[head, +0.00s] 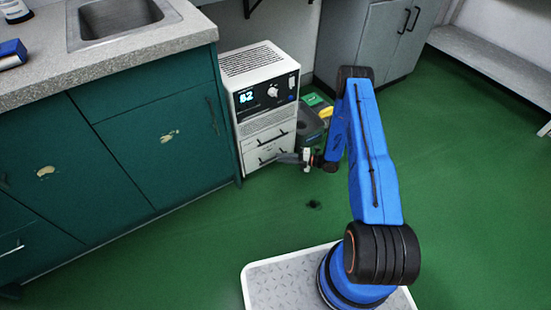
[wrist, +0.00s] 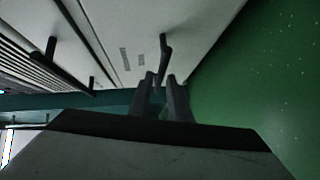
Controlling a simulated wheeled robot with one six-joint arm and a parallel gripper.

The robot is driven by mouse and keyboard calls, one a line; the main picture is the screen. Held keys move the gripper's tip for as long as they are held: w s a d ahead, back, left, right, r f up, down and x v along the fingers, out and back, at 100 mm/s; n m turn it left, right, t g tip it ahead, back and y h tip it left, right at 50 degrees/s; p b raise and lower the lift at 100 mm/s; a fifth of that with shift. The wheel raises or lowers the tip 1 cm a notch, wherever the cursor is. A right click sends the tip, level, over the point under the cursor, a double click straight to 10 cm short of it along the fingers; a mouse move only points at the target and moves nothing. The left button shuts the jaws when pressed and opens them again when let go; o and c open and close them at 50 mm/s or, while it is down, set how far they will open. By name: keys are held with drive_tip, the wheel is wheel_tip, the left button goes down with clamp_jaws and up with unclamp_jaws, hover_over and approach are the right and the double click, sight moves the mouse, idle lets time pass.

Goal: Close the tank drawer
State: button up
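A white bench unit (head: 262,82) with a blue "82" display stands on the floor beside the green cabinet. Its front has an upper drawer (head: 260,140) and a lower drawer (head: 257,166), each with a dark bar handle. The lower drawer front (wrist: 135,20) fills much of the wrist view, with its handle (wrist: 164,50) in the middle. My gripper (head: 288,157) is low at the lower drawer. In the wrist view its fingers (wrist: 160,80) stand apart, one on each side of the handle; contact is not clear. How far either drawer stands out is hard to tell.
The green cabinet (head: 150,130) with a sink (head: 118,20) stands close left of the unit. A dark bin-like object with yellow and green items (head: 320,112) sits just right of it. Grey cabinets (head: 385,40) stand behind.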

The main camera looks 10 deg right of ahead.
drive_tip(key=v, duration=1.2)
drive_tip(key=shift+s+d, duration=0.25)
